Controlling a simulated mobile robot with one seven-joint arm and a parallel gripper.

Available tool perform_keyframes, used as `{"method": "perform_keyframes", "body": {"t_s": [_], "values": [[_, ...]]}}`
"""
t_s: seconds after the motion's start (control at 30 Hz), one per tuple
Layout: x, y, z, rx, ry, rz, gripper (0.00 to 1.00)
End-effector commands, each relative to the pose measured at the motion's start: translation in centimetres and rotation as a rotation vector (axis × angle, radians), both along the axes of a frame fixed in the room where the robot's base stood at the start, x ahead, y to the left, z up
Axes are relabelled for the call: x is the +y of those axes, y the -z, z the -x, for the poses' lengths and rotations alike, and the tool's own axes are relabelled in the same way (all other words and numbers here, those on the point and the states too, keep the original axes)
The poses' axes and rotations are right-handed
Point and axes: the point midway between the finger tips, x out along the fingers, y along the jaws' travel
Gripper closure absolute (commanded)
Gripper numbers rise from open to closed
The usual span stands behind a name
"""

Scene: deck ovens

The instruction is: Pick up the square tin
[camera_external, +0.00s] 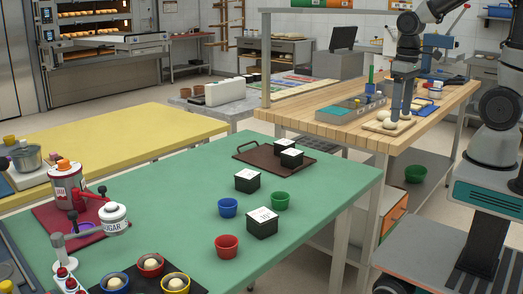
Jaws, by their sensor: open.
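Several black square boxes with white labelled tops, which look like square tins, stand on the green table. I cannot tell which one is meant. My gripper (402,112) points down, open, over the wooden table at the right, close above a board with pale dough balls (390,124). It is well away from the black tins. Whether its fingers touch the dough cannot be seen.
A blue bowl (228,207), a green bowl (280,201) and a red bowl (227,245) stand close around the front tins. A grey compartment tray (355,108) is on the wooden table (318,122). The green table's right front (330,195) is clear.

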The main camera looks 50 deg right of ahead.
Motion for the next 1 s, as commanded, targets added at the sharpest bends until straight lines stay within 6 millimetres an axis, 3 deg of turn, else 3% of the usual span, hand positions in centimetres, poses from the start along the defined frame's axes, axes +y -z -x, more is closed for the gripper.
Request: {"method": "perform_keyframes", "body": {"t_s": [0.03, 0.23, 0.37, 0.67, 0.73, 0.87, 1.0], "values": [[-0.3, -12.0, 1.3, -0.455, 0.006, 0.001, 0.35], [-0.4, -10.5, 3.3, -0.478, 0.005, 0.003, 0.35], [-0.4, -10.5, 3.3, -0.479, 0.005, 0.003, 0.35], [-0.3, -8.4, 3.1, -0.394, 0.002, 0.002, 0.31], [-0.4, -10.6, 3.2, -0.478, 0.005, 0.002, 0.31], [0.5, -11.7, 1.9, -0.464, 0.009, -0.017, 0.31], [3.6, -13.7, -2.2, -0.396, 0.025, -0.069, 0.31]]}}
